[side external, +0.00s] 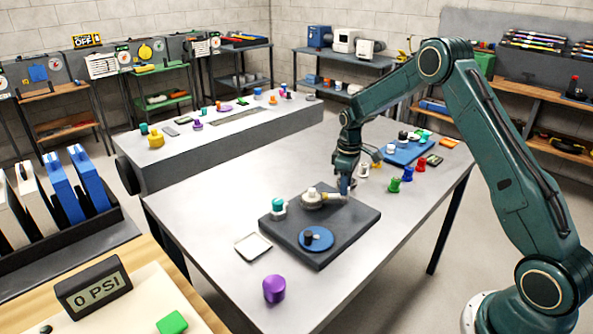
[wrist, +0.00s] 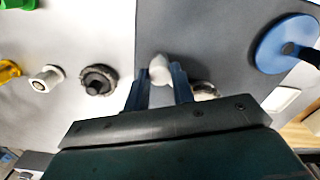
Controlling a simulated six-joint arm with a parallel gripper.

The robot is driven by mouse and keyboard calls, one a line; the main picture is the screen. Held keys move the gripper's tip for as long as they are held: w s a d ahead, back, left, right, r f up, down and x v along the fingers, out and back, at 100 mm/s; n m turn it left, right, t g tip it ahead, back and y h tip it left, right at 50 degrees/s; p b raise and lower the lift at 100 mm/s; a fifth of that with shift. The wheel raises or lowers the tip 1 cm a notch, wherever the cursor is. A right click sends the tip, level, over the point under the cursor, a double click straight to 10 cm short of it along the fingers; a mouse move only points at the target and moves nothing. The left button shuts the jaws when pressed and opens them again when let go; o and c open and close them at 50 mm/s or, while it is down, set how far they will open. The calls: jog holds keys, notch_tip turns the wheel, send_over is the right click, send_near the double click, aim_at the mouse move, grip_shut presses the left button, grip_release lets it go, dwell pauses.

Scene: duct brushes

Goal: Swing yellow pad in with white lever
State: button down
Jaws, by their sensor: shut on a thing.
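My gripper (side external: 345,193) is low over the right back part of a dark square board (side external: 345,238) on the grey table. In the wrist view my gripper (wrist: 160,88) has its two blue fingers shut on a rounded white lever end (wrist: 159,67). In the side view a pale arm (side external: 333,197) runs from my fingers left to a pale round disc (side external: 313,204) with a white knob on top. I cannot make out a yellow pad on the board; my gripper hides part of that area.
On the board are a blue disc with a black knob (side external: 317,241) and a teal-topped piece (side external: 278,205). A white-rimmed tray (side external: 253,247) and a purple cylinder (side external: 274,289) stand in front. Small red, green and blue pieces (side external: 394,184) stand to the right. A blue board (side external: 408,152) lies behind.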

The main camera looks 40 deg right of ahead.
jog(key=shift+r, duration=0.1)
jog(key=c, duration=1.2)
grip_release()
jog(key=shift+r, duration=6.9)
